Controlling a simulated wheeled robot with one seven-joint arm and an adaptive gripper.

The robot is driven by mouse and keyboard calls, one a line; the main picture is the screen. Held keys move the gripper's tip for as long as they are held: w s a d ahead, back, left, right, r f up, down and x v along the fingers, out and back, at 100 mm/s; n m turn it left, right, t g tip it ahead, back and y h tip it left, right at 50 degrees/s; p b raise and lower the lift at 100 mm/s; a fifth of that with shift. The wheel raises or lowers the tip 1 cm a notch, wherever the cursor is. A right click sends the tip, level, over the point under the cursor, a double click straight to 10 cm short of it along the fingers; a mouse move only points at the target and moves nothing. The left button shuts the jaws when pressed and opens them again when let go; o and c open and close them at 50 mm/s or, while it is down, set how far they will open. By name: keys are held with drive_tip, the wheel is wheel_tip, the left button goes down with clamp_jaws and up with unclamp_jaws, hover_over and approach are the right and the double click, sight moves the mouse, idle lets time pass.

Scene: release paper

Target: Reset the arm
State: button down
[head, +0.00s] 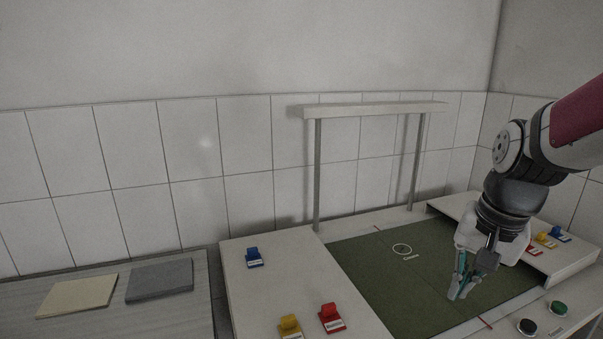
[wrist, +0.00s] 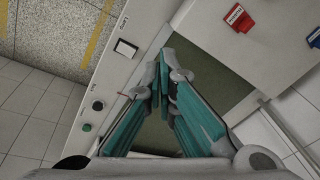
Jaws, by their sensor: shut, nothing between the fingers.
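My gripper (head: 455,296) hangs from my arm at the right of the head view, pointing down over the green mat (head: 375,282). In the wrist view its teal fingers (wrist: 163,75) come together at the tips, and nothing is between them. It is above the right part of the mat. The gap between the fingertips and the mat is hard to judge.
Blue (head: 254,257), yellow (head: 290,326) and red (head: 332,318) clips lie on the white panel at left, with several more at right. A white gantry (head: 375,109) stands behind the mat. Black (head: 527,326) and green (head: 559,308) buttons sit at front right. Two pads (head: 78,296) (head: 160,280) lie on the left table.

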drive_tip(key=s+a+r+n+t, duration=0.1)
drive_tip(key=s+a+r+n, duration=0.2)
drive_tip(key=s, duration=0.3)
drive_tip(key=s+a+r+n+t, duration=0.2)
drive_tip(key=s+a+r+n, duration=0.1)
drive_tip(key=s, duration=0.4)
drive_tip(key=shift+s+a+r+n+h, duration=0.2)
drive_tip(key=shift+a+r+n+h, duration=0.1)
drive_tip(key=shift+a+n, duration=0.35)
drive_tip(key=shift+d, duration=0.1)
